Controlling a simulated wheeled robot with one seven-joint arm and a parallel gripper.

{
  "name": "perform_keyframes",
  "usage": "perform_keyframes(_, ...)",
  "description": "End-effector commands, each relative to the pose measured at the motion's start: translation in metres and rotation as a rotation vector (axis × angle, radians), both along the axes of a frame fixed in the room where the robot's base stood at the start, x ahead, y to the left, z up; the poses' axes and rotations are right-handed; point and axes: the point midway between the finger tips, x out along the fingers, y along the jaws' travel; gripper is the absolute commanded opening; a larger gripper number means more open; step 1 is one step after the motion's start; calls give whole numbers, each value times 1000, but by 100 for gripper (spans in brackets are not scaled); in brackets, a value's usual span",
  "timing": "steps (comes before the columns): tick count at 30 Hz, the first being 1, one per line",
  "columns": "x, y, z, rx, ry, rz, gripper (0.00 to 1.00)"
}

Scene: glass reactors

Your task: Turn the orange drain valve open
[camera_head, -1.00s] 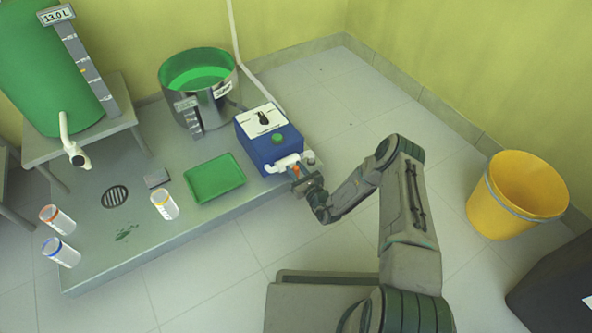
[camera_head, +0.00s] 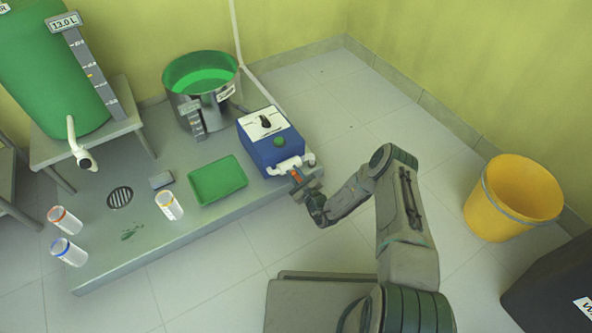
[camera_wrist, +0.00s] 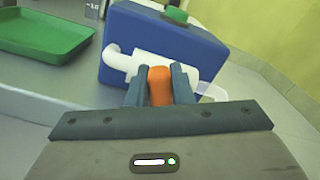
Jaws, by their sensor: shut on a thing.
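The orange drain valve (camera_wrist: 160,86) is a small handle on the white pipe (camera_wrist: 122,62) at the front of the blue box (camera_head: 270,150). My gripper (camera_wrist: 160,82) is shut on the orange handle, with one finger on each side of it. In the head view the handle (camera_head: 296,175) is a small orange spot at the front right of the box, partly covered by my gripper (camera_head: 298,179). The lower end of the handle is hidden behind my gripper body in the wrist view.
A green tray (camera_head: 218,199) lies left of the blue box. A steel pot (camera_head: 186,118) with green liquid stands behind. Several sample jars (camera_head: 168,206) stand on the grey platform (camera_head: 180,238). A yellow bucket (camera_head: 512,225) stands on the floor at right.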

Motion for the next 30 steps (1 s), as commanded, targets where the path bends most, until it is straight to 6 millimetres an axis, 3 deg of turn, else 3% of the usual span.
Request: perform_keyframes(30,-8,11,-17,-774,-521,-1,0)
